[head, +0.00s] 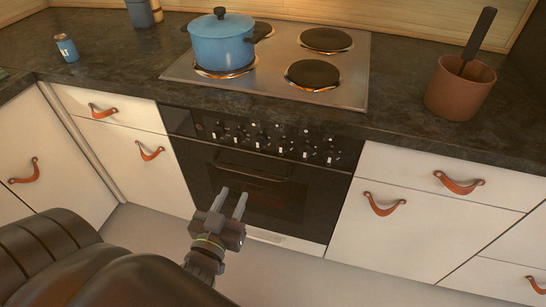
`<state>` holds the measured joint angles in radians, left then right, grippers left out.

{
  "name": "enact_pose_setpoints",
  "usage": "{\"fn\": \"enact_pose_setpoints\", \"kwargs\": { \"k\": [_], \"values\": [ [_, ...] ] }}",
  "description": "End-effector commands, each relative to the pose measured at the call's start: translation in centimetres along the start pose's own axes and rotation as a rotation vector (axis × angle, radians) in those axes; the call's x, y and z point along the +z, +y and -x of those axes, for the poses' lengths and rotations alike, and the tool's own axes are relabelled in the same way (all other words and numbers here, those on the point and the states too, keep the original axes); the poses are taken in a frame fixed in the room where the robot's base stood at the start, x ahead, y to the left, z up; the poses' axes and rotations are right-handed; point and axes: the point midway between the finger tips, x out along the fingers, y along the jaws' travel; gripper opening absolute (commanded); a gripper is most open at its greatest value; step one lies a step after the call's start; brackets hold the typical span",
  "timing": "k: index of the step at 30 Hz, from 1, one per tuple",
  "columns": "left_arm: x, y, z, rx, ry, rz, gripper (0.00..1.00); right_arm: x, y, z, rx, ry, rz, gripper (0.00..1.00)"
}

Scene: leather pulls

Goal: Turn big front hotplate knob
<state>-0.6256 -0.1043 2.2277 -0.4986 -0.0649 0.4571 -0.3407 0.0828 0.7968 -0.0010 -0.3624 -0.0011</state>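A row of several small dark knobs with white marks (260,145) runs along the black control panel above the oven door. I cannot tell which knob is the big front hotplate one. The hotplate (347,85) has dark round plates on a steel top, above the knobs. My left gripper (232,203) is in front of the oven door, below the knobs and apart from them. Its two fingers are spread with nothing between them, pointing up toward the panel. My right gripper is not in view.
A blue pot (220,45) stands on the left side of the hotplate. A brown pot with a dark utensil (458,92) stands at the right, and a blue can (66,47) at the left. The oven door (290,200) and white drawers with leather pulls (385,205) face me.

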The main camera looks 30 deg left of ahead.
Motion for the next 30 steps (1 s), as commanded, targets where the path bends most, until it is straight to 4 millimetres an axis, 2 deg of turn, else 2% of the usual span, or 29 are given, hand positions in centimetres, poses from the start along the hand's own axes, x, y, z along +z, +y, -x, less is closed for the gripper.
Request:
{"fn": "enact_pose_setpoints", "kwargs": {
  "k": [4, 8, 30],
  "values": [
    [-0.2, 0.0, -0.7, 0.002, 0.010, 0.000, 0.34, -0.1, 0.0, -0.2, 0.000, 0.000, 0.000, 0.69],
    [-0.2, 0.1, -2.3, 0.003, 0.011, -0.002, 0.34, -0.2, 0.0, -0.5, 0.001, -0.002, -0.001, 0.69],
    [-0.4, 0.0, -15.1, 0.001, 0.008, -0.002, 0.34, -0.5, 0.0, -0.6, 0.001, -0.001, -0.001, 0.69]
  ]
}}
